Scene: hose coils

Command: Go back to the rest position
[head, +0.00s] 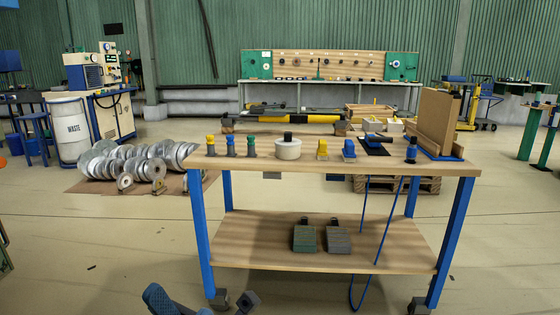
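The workbench (300,258) has a wooden top, a lower shelf and blue legs on casters. A blue hose (384,238) hangs from its top at the right and loops down below the lower shelf. At the bottom edge left of centre, a dark blue-grey part (160,298) and a small dark block (248,301) show in front of the bench. They may be parts of my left gripper, cut off by the frame, and I cannot tell whether it is open. My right gripper is not in view. Neither is seen touching the bench.
Yellow, blue and green fittings and a white round spool (288,149) stand on the top. An upright wooden board (438,120) stands at its right end. Two dark blocks (305,238) sit on the shelf. Metal coils (135,163) lie behind left. Floor is open on both sides.

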